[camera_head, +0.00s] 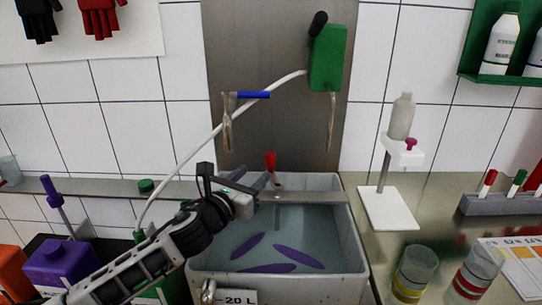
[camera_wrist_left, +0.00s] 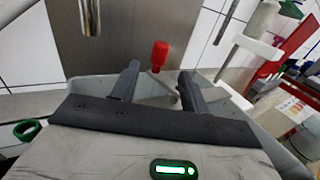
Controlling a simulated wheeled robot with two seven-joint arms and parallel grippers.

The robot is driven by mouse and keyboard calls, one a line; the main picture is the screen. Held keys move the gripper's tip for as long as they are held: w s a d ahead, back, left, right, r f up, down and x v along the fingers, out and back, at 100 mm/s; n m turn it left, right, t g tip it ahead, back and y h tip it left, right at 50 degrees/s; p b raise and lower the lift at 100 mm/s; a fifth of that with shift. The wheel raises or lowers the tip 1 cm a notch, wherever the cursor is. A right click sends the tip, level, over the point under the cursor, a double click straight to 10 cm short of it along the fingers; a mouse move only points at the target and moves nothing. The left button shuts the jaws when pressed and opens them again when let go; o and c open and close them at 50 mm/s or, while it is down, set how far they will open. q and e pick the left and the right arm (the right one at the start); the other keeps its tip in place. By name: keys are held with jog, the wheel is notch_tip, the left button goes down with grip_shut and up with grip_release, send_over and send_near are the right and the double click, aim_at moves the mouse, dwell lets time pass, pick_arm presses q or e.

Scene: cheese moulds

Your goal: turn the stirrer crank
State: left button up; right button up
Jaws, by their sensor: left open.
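The stirrer crank's red handle (camera_head: 270,161) stands upright above a metal bar (camera_head: 310,197) that lies across a grey vat (camera_head: 351,228). A thin shaft (camera_head: 277,217) goes down from the bar into the liquid. My left gripper (camera_head: 268,182) is over the vat's back left part, close to the handle. In the left wrist view my gripper (camera_wrist_left: 159,68) is open, with the red handle (camera_wrist_left: 159,55) showing between and beyond its fingertips. I see no contact with the handle. The crank's lower arm is partly hidden by my gripper. My right gripper is not in view.
Several purple flat shapes (camera_head: 267,268) lie in the vat's liquid. A green box (camera_head: 328,58) with a white hose hangs behind. A white stand with a bottle (camera_head: 401,117) and cups (camera_head: 414,270) are at right. Purple (camera_head: 59,262) and orange containers are at left.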

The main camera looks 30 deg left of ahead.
aim_at(267, 161)
pick_arm(q)
jog(key=w, duration=0.9)
jog(key=shift+w+d+p, duration=0.1)
jog(key=shift+w+p, duration=0.15)
jog(key=shift+p, duration=0.05)
grip_shut()
